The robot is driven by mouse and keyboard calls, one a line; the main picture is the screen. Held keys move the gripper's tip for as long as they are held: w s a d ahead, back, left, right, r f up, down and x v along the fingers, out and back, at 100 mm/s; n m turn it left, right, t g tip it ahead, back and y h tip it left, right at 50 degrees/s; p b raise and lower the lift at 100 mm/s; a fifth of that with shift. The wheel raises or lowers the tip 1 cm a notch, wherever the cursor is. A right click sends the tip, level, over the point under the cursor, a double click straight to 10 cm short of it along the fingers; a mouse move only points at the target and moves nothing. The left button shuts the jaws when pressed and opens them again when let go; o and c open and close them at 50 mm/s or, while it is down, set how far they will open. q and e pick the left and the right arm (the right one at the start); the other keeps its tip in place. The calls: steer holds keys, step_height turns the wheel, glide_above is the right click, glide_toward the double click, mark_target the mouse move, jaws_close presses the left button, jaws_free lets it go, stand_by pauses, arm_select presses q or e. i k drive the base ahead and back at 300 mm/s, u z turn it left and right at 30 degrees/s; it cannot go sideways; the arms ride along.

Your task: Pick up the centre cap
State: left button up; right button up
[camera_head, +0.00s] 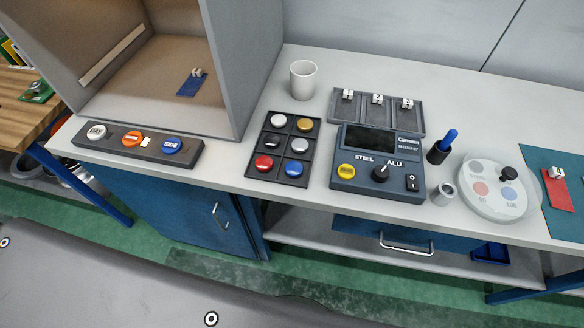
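Several round caps lie in a dark compartment tray (253,178) in the middle of the worktop. They are in two columns: a white cap (278,121) and a gold cap (304,125) at the back, a black cap (271,141) and a silver-grey cap (299,145) in the middle, a red cap (264,162) and a blue cap (293,169) in front. I cannot tell which of them is the centre cap. Neither of my grippers shows in the head view.
A grey control unit (377,185) stands right of the tray, a white mug (303,80) behind it. A button box (137,147) and an open cabinet (232,65) are left. A round dial plate (495,206) and small metal cup (444,193) are right.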

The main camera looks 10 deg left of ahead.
mark_target(293, 170)
steer(key=u, duration=3.05)
steer(key=k, duration=1.75)
steer(key=z, duration=2.45)
